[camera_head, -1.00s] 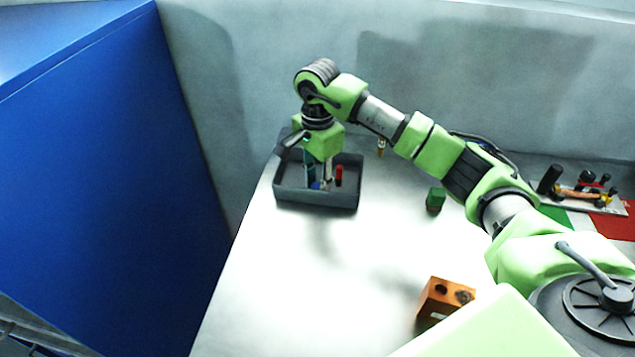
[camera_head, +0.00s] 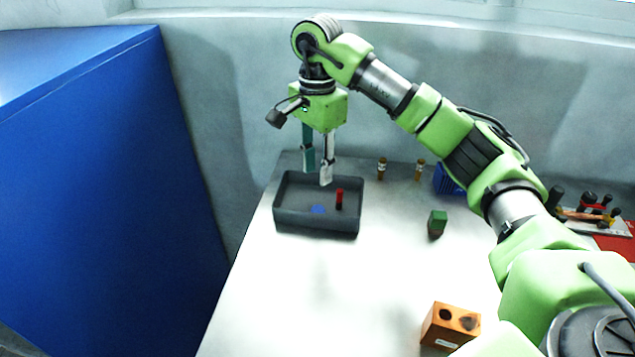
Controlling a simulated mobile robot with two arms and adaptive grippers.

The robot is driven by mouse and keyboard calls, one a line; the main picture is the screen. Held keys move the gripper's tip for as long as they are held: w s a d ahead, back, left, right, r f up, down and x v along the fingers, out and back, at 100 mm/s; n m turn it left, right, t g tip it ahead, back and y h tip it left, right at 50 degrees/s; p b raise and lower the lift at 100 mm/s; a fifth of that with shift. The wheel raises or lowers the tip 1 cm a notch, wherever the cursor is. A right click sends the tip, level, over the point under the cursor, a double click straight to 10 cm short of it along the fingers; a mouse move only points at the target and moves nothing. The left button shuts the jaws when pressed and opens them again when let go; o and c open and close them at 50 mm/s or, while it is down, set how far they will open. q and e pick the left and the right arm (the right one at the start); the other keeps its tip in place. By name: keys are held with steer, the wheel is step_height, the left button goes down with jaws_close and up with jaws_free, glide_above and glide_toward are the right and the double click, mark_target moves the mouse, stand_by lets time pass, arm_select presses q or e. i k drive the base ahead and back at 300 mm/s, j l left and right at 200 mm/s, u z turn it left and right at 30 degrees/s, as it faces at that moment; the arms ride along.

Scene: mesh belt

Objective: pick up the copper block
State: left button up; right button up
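An orange-brown block (camera_head: 449,329) with dark round holes in its top stands on the table at the lower right; I cannot tell whether it is copper. No other clearly copper-coloured block shows. My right gripper (camera_head: 319,174) points down above the back part of a dark grey tray (camera_head: 317,220). Its two fingers are apart, with nothing seen between them. In the tray are a red cylinder (camera_head: 339,199), upright, and a small flat blue piece (camera_head: 318,209). My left gripper is not in view.
A green block (camera_head: 437,223) stands right of the tray. Two small bottles (camera_head: 382,168) and a blue container (camera_head: 446,180) are behind. A tool board (camera_head: 622,227) lies far right. A large blue panel (camera_head: 95,190) is at left. The table's middle front is clear.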

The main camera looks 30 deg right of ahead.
mark_target(446, 327)
steer(key=k+j, duration=0.45)
steer(key=k, duration=0.15)
steer(key=k+j, duration=0.4)
steer(key=k, duration=0.2)
steer(key=k+j, duration=0.45)
steer(key=k, duration=0.15)
